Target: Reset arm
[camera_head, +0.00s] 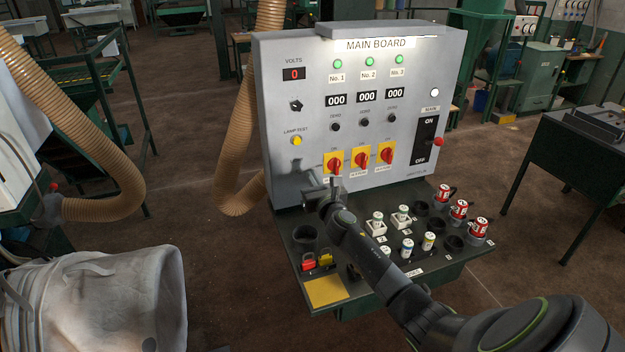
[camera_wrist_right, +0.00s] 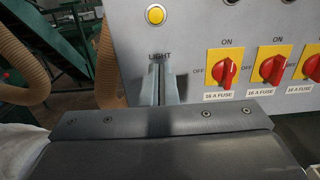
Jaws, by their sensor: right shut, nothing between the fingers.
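My right gripper (camera_head: 324,188) is shut and empty, in front of the lower left of the grey main board (camera_head: 290,120). In the right wrist view its closed fingers (camera_wrist_right: 160,86) point at the board just under the LIGHT label, below a yellow lamp button (camera_wrist_right: 155,14). The fingers hide what lies under that label, and I cannot tell whether they touch the board. My right arm reaches in from the lower right, over the board's shelf. My left gripper is not in view.
Red and yellow rotary switches (camera_head: 360,160) sit right of the gripper. A white bulk bag (camera_head: 100,295) and a ribbed hose (camera_head: 90,100) are at left.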

